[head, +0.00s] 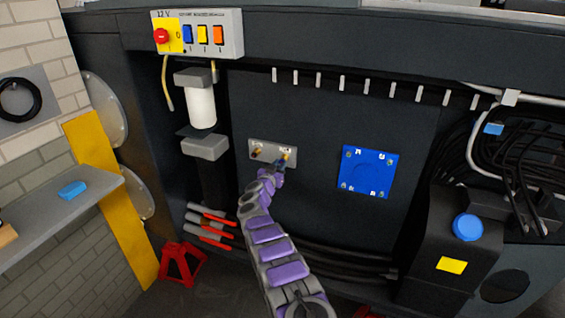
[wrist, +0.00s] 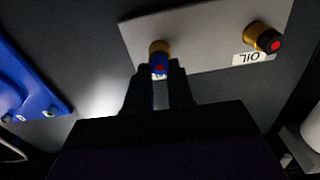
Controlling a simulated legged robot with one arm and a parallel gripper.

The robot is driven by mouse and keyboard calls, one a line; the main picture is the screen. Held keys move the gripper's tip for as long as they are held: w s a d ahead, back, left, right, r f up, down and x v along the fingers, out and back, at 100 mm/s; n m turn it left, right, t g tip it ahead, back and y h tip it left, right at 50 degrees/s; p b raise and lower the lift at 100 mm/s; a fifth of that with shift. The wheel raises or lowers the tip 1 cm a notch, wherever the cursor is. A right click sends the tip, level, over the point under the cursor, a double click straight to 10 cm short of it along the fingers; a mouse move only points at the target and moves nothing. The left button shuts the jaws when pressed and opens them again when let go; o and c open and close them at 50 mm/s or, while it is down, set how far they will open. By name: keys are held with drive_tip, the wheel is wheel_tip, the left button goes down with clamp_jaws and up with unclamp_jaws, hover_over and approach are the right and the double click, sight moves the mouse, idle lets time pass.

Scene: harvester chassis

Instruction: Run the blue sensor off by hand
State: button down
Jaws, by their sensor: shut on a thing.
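The blue sensor (wrist: 158,69) sits at a brass fitting (wrist: 159,48) on a grey plate (wrist: 197,37) in the wrist view. My gripper (wrist: 160,78) is shut on it, one dark finger on each side. Its far end with a small red mark shows between the fingertips. In the head view my gripper (head: 281,165) reaches up to the right end of the plate (head: 271,146), and the blue sensor is mostly hidden there. I cannot tell how far it is threaded in. A black sensor with a red centre (wrist: 270,42) sits in the other brass fitting, beside an upside-down OIL label (wrist: 253,58).
A blue square panel (head: 368,172) is right of the grey plate. A white cylinder filter (head: 201,107) and a switch box (head: 197,33) are at upper left. A shelf (head: 60,205) holds a blue block (head: 72,190).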

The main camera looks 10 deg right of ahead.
drive_tip(key=n, duration=0.4)
drive_tip(key=n+b, duration=0.1)
drive_tip(key=n, duration=0.3)
drive_tip(key=a+n, duration=0.1)
drive_tip(key=n, duration=0.4)
drive_tip(key=shift+f+b, duration=0.25)
drive_tip(key=shift+b, duration=0.05)
drive_tip(key=c, duration=1.4)
unclamp_jaws()
drive_tip(key=shift+w, duration=0.2)
drive_tip(key=shift+o, duration=1)
drive_tip(key=shift+w+f, duration=0.2)
drive_tip(key=shift+w, duration=0.05)
drive_tip(key=o, duration=0.3)
drive_tip(key=shift+w, duration=0.1)
drive_tip(key=shift+r, duration=0.2)
drive_tip(key=shift+d, duration=0.1)
drive_tip(key=shift+c, duration=1.1)
